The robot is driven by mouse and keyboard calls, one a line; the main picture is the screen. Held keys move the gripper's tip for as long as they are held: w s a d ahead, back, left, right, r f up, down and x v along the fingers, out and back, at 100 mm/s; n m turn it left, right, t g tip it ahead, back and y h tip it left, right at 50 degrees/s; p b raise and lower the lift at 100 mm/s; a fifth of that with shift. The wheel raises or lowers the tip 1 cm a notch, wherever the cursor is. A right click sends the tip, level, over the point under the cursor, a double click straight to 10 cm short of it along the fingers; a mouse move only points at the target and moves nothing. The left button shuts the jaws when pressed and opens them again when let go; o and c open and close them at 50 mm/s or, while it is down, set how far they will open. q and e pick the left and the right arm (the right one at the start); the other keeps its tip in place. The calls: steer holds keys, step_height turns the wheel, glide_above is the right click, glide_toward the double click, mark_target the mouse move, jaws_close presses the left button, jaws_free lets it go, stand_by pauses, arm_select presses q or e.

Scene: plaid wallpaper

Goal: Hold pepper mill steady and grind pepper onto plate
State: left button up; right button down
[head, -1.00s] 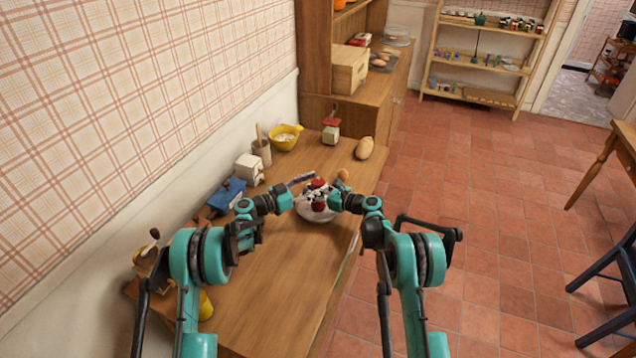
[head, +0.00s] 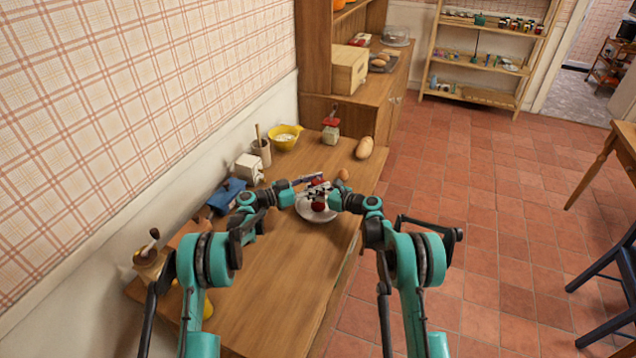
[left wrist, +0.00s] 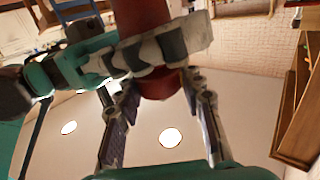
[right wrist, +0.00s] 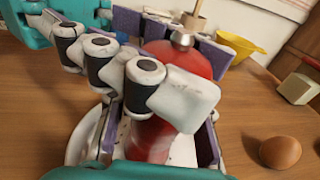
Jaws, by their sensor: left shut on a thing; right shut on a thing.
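The red pepper mill (head: 318,206) stands upright over the white plate (head: 302,211), between my two grippers. My right gripper (head: 328,197) is shut on the mill's body from the right. My left gripper (head: 310,182) is shut on its upper part from the left. The left wrist view shows red mill parts (left wrist: 158,85) between the fingers. Finger links hide much of the mill. Small dark specks show on the plate in the right wrist view.
A brown egg (head: 343,174) lies just behind the plate, and a bread loaf (head: 364,148) farther back. The table's front middle is clear.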

arm_select(q)
steer(key=shift+m+g+h, duration=0.6)
steer(key=shift+m+g, duration=0.4)
steer(key=shift+g, duration=0.4)
steer(key=o, duration=1.2)
steer(key=v, duration=1.2)
